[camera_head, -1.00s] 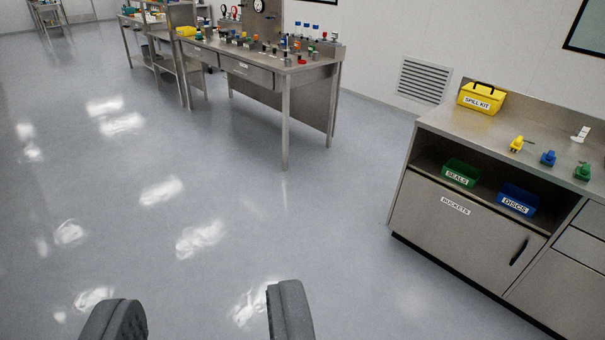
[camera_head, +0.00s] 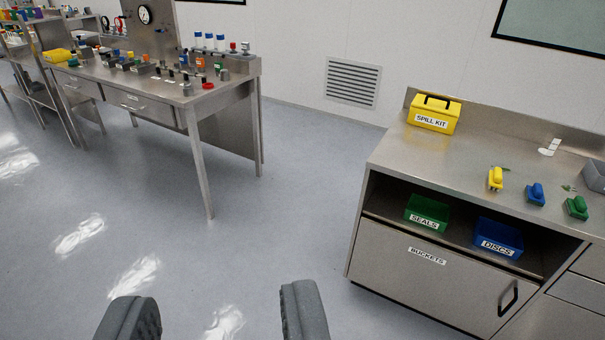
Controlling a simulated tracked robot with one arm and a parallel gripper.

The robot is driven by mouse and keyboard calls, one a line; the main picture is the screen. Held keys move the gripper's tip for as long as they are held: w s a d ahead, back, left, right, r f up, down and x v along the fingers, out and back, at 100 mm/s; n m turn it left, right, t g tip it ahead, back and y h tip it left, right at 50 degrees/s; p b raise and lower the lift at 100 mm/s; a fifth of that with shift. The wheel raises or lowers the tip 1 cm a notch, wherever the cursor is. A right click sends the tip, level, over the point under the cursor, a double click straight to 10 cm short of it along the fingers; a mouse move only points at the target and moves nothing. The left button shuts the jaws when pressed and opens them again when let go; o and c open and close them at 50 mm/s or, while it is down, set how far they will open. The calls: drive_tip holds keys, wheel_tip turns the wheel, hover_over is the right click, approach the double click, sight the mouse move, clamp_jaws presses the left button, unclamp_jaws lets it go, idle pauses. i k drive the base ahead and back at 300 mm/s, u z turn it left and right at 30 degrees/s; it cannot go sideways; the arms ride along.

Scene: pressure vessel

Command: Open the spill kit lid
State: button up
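The spill kit (camera_head: 434,114) is a yellow box with a black handle on top and a white label reading SPILL KIT. It stands at the back left corner of the steel counter (camera_head: 440,152) on the right, and its lid looks shut. My gripper (camera_head: 217,315) shows at the bottom of the view, with its two dark grey fingers wide apart and nothing between them. It is over the floor, well apart from the spill kit and the counter.
Yellow (camera_head: 495,179), blue (camera_head: 536,194) and green (camera_head: 577,207) small items stand on the counter. Its shelf holds a green SEALS bin (camera_head: 427,213) and a blue DISCS bin (camera_head: 498,238). A steel workbench (camera_head: 170,90) stands at left. The floor (camera_head: 275,220) between is clear.

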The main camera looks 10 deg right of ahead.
sight(430, 103)
drive_tip(key=z, duration=0.3)
drive_tip(key=i, duration=1.5)
drive_tip(key=z, duration=0.65)
drive_tip(key=i, duration=1.8)
drive_tip(key=z, duration=0.35)
